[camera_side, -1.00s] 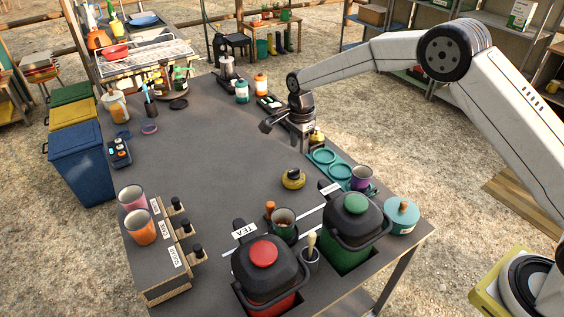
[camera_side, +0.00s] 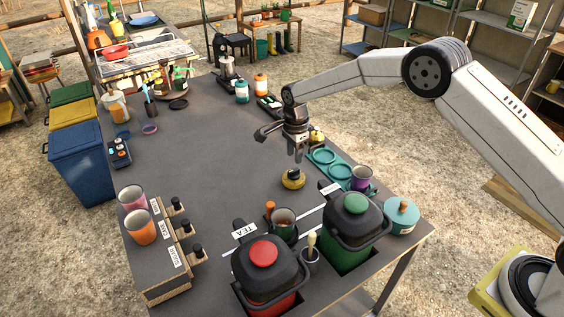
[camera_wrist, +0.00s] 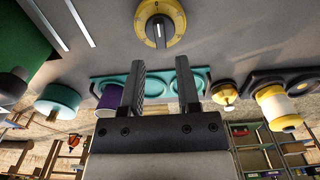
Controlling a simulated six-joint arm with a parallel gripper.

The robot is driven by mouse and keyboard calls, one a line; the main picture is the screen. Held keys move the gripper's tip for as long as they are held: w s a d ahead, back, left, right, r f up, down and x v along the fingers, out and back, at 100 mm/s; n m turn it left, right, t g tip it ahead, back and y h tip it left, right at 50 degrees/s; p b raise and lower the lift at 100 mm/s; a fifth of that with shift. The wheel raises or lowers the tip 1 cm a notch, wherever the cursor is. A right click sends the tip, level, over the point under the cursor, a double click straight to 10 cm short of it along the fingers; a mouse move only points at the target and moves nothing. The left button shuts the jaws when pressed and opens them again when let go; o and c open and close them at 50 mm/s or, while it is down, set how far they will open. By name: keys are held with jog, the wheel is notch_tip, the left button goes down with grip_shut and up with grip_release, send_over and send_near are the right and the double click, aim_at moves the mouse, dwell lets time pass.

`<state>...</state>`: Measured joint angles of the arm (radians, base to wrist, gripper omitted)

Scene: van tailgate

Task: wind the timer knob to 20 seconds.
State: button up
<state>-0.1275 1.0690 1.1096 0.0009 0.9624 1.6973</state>
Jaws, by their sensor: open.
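The timer (camera_side: 293,179) is a small yellow disc with a dark knob, standing on the grey table in the side view. My gripper (camera_side: 299,156) is above the table, up and slightly right of the timer in the side view. In the wrist view its two fingers (camera_wrist: 160,80) are apart with nothing between them, and the timer lies beyond their tips, not touched.
A teal tray (camera_side: 340,171) with round recesses lies along the table edge, with a purple cup (camera_side: 361,178) on it. A green-lidded urn (camera_side: 350,236) and a red-lidded urn (camera_side: 268,280) stand at the front. The table left of the timer is clear.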

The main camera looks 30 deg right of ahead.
aim_at(294, 170)
jog(key=shift+f, duration=1.4)
jog(key=shift+f, duration=1.5)
jog(key=shift+r, duration=0.1)
dwell(0.5)
jog(key=c, duration=0.4)
jog(key=shift+c, duration=0.2)
